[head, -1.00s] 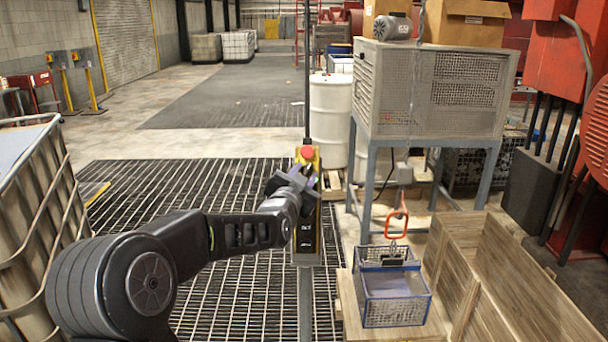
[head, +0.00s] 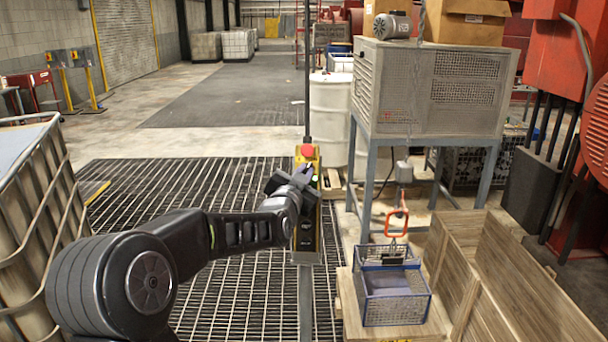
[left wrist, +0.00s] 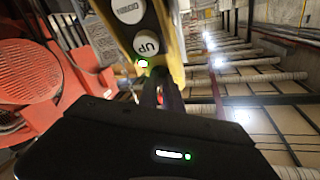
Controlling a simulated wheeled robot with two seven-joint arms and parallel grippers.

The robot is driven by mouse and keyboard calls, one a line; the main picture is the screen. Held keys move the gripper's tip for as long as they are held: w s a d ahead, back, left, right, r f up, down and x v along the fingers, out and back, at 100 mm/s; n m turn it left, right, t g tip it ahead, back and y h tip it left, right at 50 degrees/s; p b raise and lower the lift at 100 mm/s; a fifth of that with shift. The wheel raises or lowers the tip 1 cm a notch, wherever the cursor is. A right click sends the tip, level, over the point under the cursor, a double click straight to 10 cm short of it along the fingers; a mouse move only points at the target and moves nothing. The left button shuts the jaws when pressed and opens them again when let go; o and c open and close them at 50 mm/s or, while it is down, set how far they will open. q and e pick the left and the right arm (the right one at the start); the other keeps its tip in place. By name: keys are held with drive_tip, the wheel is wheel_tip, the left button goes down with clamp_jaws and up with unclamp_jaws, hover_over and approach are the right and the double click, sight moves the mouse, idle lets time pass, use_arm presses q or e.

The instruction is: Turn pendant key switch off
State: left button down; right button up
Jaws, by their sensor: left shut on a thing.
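The pendant (head: 306,240) hangs upright from a cable, with a yellow edge, a dark face and a red button (head: 307,151) on top. My left gripper (head: 308,179) is against its upper front and is shut on the key of the key switch, which the gripper hides. The gripper's dark fingers (left wrist: 160,88) reach to the pendant just below that lamp. My right gripper is not in view.
A wire basket (head: 394,290) with a red hook stands right of the pendant beside a wooden crate (head: 480,270). A metal cabinet (head: 440,85) on legs and a white drum (head: 330,115) stand behind. A caged tank (head: 35,200) is at left. The grating around the pendant is clear.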

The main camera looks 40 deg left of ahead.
use_arm(q)
drive_tip(key=shift+f, duration=0.1)
drive_tip(key=shift+w+d+f+n+y+b, duration=0.1)
drive_tip(key=shift+n+y+b, duration=0.35)
drive_tip(key=shift+n, duration=0.3)
drive_tip(key=shift+d+f+n+y+b, duration=0.1)
drive_tip(key=shift+n+y+b, duration=0.35)
drive_tip(key=shift+n, duration=0.3)
drive_tip(key=shift+d+n+g+y+b, duration=0.1)
drive_tip(key=shift+n+g+y+b, duration=0.35)
drive_tip(key=shift+n, duration=0.65)
drive_tip(key=n+y, duration=0.1)
drive_tip(key=n, duration=0.1)
drive_tip(key=n+g+y, duration=0.1)
drive_tip(key=n, duration=0.2)
drive_tip(key=shift+w+d+r, duration=0.15)
drive_tip(key=n+g+y, duration=0.1)
drive_tip(key=n, duration=0.2)
drive_tip(key=n+g+y, duration=0.1)
drive_tip(key=n+g, duration=0.1)
drive_tip(key=shift+w+d+r+n+p, duration=0.1)
drive_tip(key=shift+d+n+p, duration=0.05)
drive_tip(key=shift+n+p, duration=0.25)
drive_tip(key=shift+y, duration=0.25)
drive_tip(key=c, duration=1.5)
unclamp_jaws()
